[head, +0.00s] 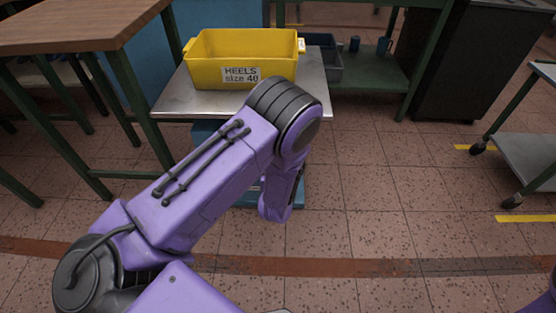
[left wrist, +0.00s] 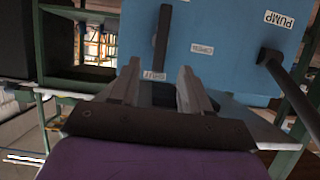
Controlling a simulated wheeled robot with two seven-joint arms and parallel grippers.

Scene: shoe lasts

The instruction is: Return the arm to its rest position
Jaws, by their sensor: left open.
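My left arm (head: 205,190) reaches from the lower left of the head view to the middle, its elbow in front of the metal table. The left gripper is hidden behind the arm there. In the left wrist view the left gripper (left wrist: 158,72) is open, with nothing between its two fingers. Its fingers point toward a blue panel (left wrist: 225,45) with small white labels, one reading PUMP, and dark bars. I cannot tell whether the fingers touch anything. My right gripper is in neither view.
A yellow bin (head: 215,72) labelled HEELS size 40 sits on a metal table (head: 175,101). A wooden bench (head: 70,27) stands left and a cart (head: 530,155) right. The tiled floor between is open.

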